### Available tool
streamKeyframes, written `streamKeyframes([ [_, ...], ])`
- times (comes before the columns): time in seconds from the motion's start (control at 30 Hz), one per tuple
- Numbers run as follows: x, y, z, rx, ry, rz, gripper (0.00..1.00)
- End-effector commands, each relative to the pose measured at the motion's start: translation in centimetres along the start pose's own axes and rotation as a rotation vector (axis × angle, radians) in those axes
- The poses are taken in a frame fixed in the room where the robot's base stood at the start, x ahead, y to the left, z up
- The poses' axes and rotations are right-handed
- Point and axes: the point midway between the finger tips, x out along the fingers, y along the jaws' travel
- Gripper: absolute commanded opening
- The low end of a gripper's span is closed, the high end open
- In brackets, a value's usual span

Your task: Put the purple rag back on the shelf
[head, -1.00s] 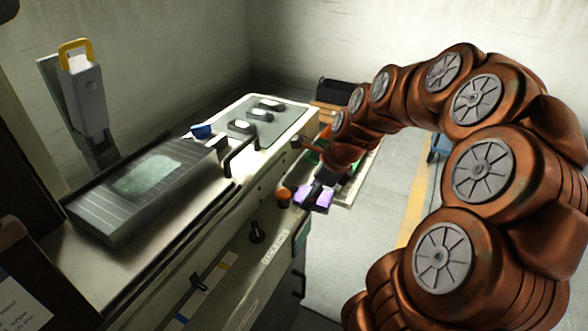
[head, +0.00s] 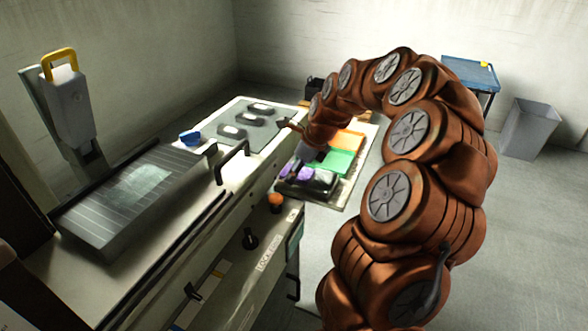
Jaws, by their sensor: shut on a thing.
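My gripper (head: 297,174) is shut on the purple rag (head: 305,172), beside the machine's far right corner. The rag shows as small purple patches, partly hidden by the dark fingers. The pale shelf (head: 338,197) lies under and beyond the gripper. It carries an orange cloth (head: 348,140), a green cloth (head: 340,161) and a black cloth (head: 322,182). The rag is over the shelf's near left part, close to the black cloth. I cannot tell whether the rag touches the shelf.
The machine (head: 150,240), with a blue item (head: 189,137) and several dark fittings on top, fills the left. An orange knob (head: 275,202) juts from its side. A blue table (head: 470,73) and grey bin (head: 530,127) stand at the back right. Open floor lies right of my arm.

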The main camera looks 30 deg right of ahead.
Motion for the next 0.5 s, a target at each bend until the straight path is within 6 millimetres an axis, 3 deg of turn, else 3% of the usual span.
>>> streamKeyframes([
  [0.2, 0.9, -2.5, 1.5, -0.001, 0.000, -0.001, 0.29],
  [0.5, 1.3, -3.6, 2.1, -0.001, 0.000, -0.001, 0.29],
])
